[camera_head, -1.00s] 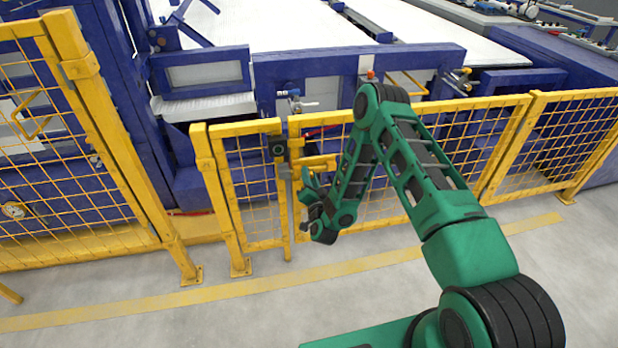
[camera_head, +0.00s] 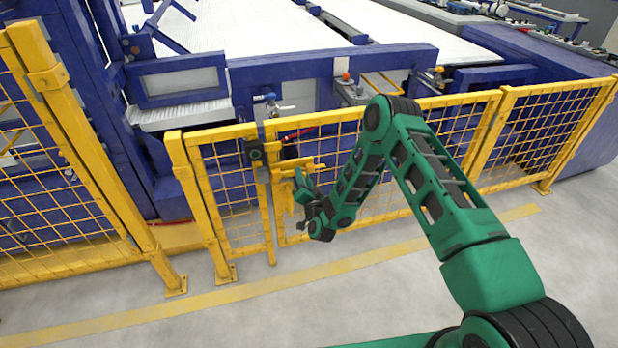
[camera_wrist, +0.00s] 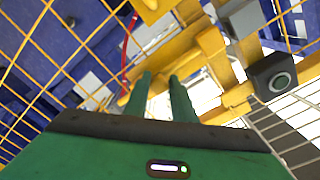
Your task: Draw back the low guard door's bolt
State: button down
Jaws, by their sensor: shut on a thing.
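The low guard door (camera_head: 325,119) is a yellow mesh panel right of a narrower yellow panel in the head view. Its yellow bolt (camera_head: 303,164) lies across the door's left side, near a dark latch box with a round face (camera_head: 256,153). The box also shows at the right of the wrist view (camera_wrist: 276,76). My gripper (camera_head: 300,178) is at the bolt, right of the box. In the wrist view its two green fingers (camera_wrist: 160,80) reach to yellow metal parts of the bolt (camera_wrist: 172,58). The gripper is shut on the bolt; the exact contact is partly hidden.
A taller yellow mesh fence (camera_head: 85,150) stands at the left. Another fence panel (camera_head: 550,130) continues at the right. Blue machinery (camera_head: 330,70) stands behind the door. The grey floor (camera_head: 330,285) in front is clear, with a painted yellow line.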

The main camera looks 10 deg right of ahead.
jog(key=shift+w+d, duration=0.25)
jog(key=shift+d, duration=0.25)
jog(key=c, duration=1.9)
grip_release()
jog(key=shift+d, duration=0.1)
jog(key=o, duration=0.4)
jog(key=shift+w+f, duration=0.1)
jog(key=shift+f, duration=0.05)
jog(key=shift+c, duration=0.2)
jog(key=shift+a, duration=0.2)
jog(key=shift+s+a, duration=0.1)
jog(key=shift+s, duration=0.2)
jog(key=s+d, duration=0.1)
jog(key=s, duration=0.9)
jog(key=shift+d, duration=0.3)
